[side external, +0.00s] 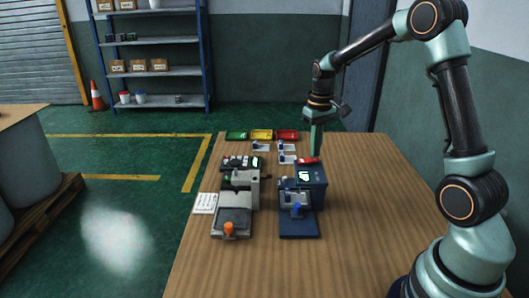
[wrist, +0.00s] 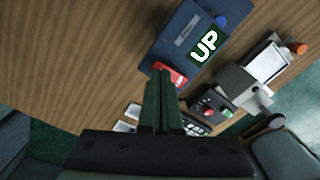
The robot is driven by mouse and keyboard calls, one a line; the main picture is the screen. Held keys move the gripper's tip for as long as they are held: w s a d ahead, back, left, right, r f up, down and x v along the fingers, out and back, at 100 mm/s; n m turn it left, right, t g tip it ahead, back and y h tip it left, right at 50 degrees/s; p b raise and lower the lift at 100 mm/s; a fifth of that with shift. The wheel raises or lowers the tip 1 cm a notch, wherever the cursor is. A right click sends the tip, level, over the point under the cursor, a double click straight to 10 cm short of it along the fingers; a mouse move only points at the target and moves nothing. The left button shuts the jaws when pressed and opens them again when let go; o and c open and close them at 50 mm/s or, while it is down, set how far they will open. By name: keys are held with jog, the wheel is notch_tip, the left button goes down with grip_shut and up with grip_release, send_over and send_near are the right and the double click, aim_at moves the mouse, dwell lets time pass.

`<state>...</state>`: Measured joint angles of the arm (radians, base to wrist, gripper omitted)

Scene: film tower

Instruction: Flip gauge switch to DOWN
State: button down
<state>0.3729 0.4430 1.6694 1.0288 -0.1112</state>
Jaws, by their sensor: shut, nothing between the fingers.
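A blue machine (side external: 313,185) stands on the wooden table, with a lit green display (side external: 304,176) on it. In the wrist view the display (wrist: 205,47) reads UP. A red switch (side external: 307,160) sits at the top of the blue machine, and it also shows in the wrist view (wrist: 174,76). My gripper (side external: 316,154) is shut and empty and points down just behind the red switch. In the wrist view its fingertips (wrist: 162,72) overlap the left end of the switch; I cannot tell whether they touch it.
A grey machine (side external: 240,187) with an orange knob (side external: 229,228) stands left of the blue one. A blue knob (side external: 297,209) is at the blue machine's front. Green, yellow (side external: 261,135) and red trays line the table's far edge. The table's right side (side external: 390,210) is clear.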

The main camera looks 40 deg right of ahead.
jog(key=shift+f, duration=0.6)
dwell(0.3)
jog(key=shift+r, duration=3.55)
jog(key=shift+a+r, duration=0.15)
jog(key=shift+a, duration=0.1)
jog(key=s+a+r+n+t, duration=0.1)
jog(key=s+a+r+t, duration=0.1)
jog(key=s+a, duration=0.4)
jog(key=s+a+r+n+t, duration=0.2)
jog(key=s+a, duration=0.4)
jog(key=a, duration=0.3)
jog(key=shift+s+a+r+t, duration=0.4)
jog(key=shift+r+t, duration=0.1)
jog(key=shift+t, duration=0.3)
